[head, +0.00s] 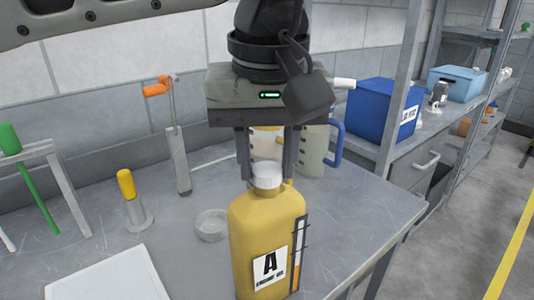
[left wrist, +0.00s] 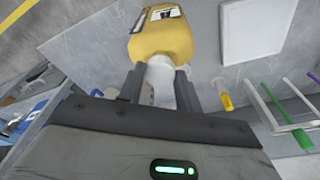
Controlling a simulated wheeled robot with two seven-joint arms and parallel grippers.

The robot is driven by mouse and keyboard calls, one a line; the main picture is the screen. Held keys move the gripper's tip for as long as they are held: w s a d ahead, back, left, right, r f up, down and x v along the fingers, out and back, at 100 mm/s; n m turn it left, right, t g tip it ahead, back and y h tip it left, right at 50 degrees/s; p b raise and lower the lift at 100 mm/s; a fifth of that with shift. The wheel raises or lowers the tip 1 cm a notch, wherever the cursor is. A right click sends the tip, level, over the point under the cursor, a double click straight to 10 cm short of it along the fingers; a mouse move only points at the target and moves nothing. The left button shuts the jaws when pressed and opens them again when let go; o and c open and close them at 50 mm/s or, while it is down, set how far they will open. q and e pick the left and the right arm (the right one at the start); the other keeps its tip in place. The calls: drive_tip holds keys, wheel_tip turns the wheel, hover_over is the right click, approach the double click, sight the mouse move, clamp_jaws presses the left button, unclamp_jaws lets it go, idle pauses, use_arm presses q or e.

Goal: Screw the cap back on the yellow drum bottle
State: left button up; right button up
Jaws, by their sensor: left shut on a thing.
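The yellow drum bottle (head: 265,240) stands upright on the grey metal table, with an "A" label on its front. A white cap (head: 266,176) is at the top of its neck. My left gripper (head: 267,168) points down from above, its two fingers on either side of the cap and shut on it. In the left wrist view, the cap (left wrist: 160,73) is between the fingers and lines up with the neck of the bottle (left wrist: 163,42). I cannot tell how far the cap is seated. My right gripper is not in view.
A jug with a blue handle (head: 335,142) stands close behind the bottle. A small round dish (head: 211,226) lies to its left. A yellow-handled tool (head: 128,186), an orange-handled tool (head: 180,160) and a white tray (head: 106,276) are farther left. A blue box (head: 382,108) sits at right.

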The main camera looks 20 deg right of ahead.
use_arm(q)
drive_tip(key=m+p, duration=0.2)
drive_tip(key=shift+a+r+m, duration=0.1)
drive_tip(key=shift+r+m, duration=0.1)
drive_tip(key=shift+m, duration=0.1)
drive_tip(key=shift+f+m+h+p, duration=0.2)
drive_tip(key=shift+m+h+p, duration=0.25)
drive_tip(key=shift+m, duration=0.75)
drive_tip(key=shift+r+m+g+p, duration=0.2)
drive_tip(key=shift+m+g+p, duration=0.2)
drive_tip(key=shift+m+p, duration=0.55)
drive_tip(key=shift+f+m+p, duration=0.1)
drive_tip(key=shift+m+p, duration=0.2)
drive_tip(key=shift+m, duration=0.95)
drive_tip(key=shift+w+f+m, duration=0.1)
drive_tip(key=shift+m, duration=0.3)
drive_tip(key=o, duration=1.3)
drive_tip(key=shift+o, duration=0.2)
